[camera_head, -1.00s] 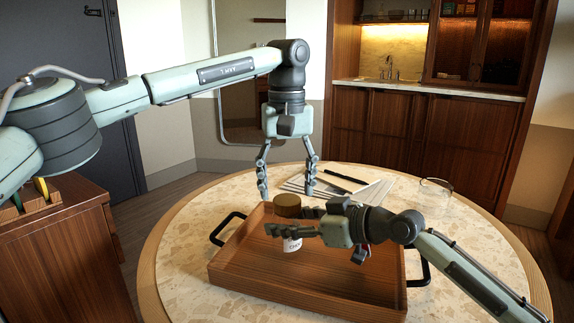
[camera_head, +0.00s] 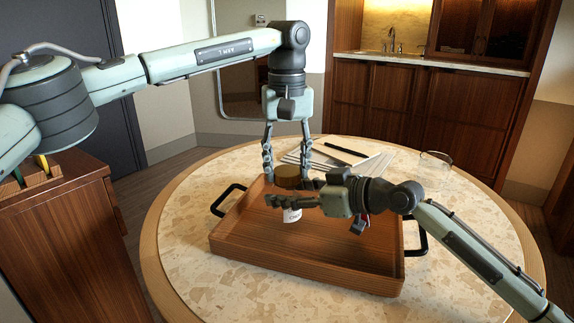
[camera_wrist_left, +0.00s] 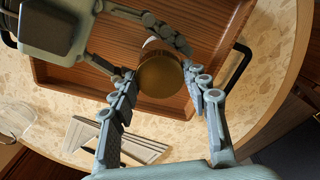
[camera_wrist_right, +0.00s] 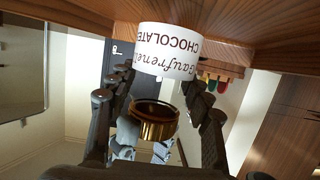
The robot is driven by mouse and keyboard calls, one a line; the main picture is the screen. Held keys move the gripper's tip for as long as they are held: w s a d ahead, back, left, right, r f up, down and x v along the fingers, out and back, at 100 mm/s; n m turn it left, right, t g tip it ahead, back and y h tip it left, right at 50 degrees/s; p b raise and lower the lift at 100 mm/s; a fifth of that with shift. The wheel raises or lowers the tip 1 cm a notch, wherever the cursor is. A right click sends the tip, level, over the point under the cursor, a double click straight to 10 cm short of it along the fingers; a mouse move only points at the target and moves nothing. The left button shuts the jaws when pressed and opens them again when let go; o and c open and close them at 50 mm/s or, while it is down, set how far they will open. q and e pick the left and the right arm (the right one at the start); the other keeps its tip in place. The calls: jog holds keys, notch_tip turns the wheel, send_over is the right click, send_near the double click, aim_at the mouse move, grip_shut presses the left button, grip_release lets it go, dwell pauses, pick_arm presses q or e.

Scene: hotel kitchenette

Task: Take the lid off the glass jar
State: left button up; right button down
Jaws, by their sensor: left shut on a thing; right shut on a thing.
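The glass jar (camera_head: 292,215) stands upright inside the wooden tray, with a white label; the label reads chocolate in the right wrist view (camera_wrist_right: 167,50). Its round gold-brown lid (camera_head: 287,171) sits at the jar's top; it also shows in the left wrist view (camera_wrist_left: 160,76). My left gripper (camera_head: 287,176) points down from above, shut on the lid with a finger on either side. My right gripper (camera_head: 288,194) comes in level from the right, shut on the jar below the lid.
The tray (camera_head: 300,272) has raised walls and black handles and lies on a round stone-topped table (camera_head: 180,255). Papers with a dark pen (camera_head: 345,149) lie behind it. The tray's front half is bare.

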pick_arm(q)
jog(key=n, duration=0.4)
jog(key=shift+n, duration=0.3)
jog(key=n, duration=0.4)
jog(key=shift+n, duration=0.3)
jog(key=n, duration=2.6)
jog(key=shift+n, duration=0.4)
jog(key=shift+r, duration=0.1)
jog(key=shift+r, duration=0.1)
